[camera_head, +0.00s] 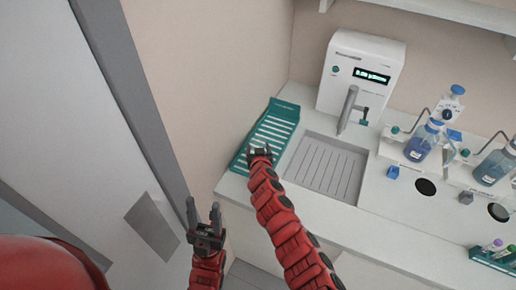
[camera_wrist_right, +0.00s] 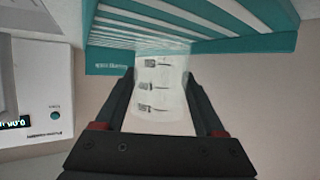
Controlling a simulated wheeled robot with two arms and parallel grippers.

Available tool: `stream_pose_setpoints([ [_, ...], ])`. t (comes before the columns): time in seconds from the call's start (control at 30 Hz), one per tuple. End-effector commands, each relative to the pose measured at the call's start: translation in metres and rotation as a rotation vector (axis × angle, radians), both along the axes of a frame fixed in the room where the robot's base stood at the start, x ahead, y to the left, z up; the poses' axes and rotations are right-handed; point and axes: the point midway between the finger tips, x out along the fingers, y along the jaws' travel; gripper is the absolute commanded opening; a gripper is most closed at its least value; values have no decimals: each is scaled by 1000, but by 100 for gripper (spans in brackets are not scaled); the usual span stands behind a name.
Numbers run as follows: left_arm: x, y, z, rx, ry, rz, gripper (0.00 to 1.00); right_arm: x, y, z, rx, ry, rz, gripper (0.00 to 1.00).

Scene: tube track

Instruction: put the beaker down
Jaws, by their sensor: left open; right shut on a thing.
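The beaker (camera_wrist_right: 163,98) is clear, with dark printed marks, and sits between the fingers of my right gripper (camera_wrist_right: 165,110) in the right wrist view. My right gripper (camera_head: 260,152) is shut on it. In the head view the gripper is over the teal slatted rack (camera_head: 283,108), and the beaker is hard to make out there. The rack also shows close to the beaker in the right wrist view (camera_wrist_right: 112,62); I cannot tell whether they touch. My left gripper (camera_head: 204,212) is open and empty, in front of the counter at the left.
A white dispenser (camera_head: 345,80) with a grey tap stands behind the grey sink tray (camera_head: 325,168). Bottles with blue liquid (camera_head: 421,143) stand to the right. A teal tube rack (camera_head: 492,258) is at the lower right. The front counter strip (camera_head: 370,225) is clear.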

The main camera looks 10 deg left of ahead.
Motion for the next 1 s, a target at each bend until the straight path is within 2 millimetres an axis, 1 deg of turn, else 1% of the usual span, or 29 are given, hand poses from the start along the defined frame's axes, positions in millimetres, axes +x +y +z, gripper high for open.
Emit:
stream_pose_setpoints([
  [0.03,0,0,-1,0,1,0,50,0,0,-6,-1,1,-1,9],
  [0.13,0,0,-1,0,0,0,50,0,1,-11,1,-1,1,9],
  [0.4,0,0,-1,0,0,0,50,0,0,-13,2,-1,1,9],
  [0.53,0,0,-5,0,0,0,50,0,0,-17,2,-1,1,9],
  [0.57,0,0,-5,0,0,0,50,0,0,-16,1,-1,1,73],
  [0.6,0,0,-4,0,0,0,50,0,0,-15,1,-1,1,80],
  [0.67,0,0,-3,0,0,0,50,0,0,-15,1,-1,1,91],
  [0.7,0,0,-3,0,0,0,50,0,0,-15,1,-1,1,98],
  [0.73,0,0,-3,0,0,0,50,0,0,-15,1,-1,1,100],
  [1.0,0,0,0,0,0,0,50,0,0,-12,1,-1,1,100],
])
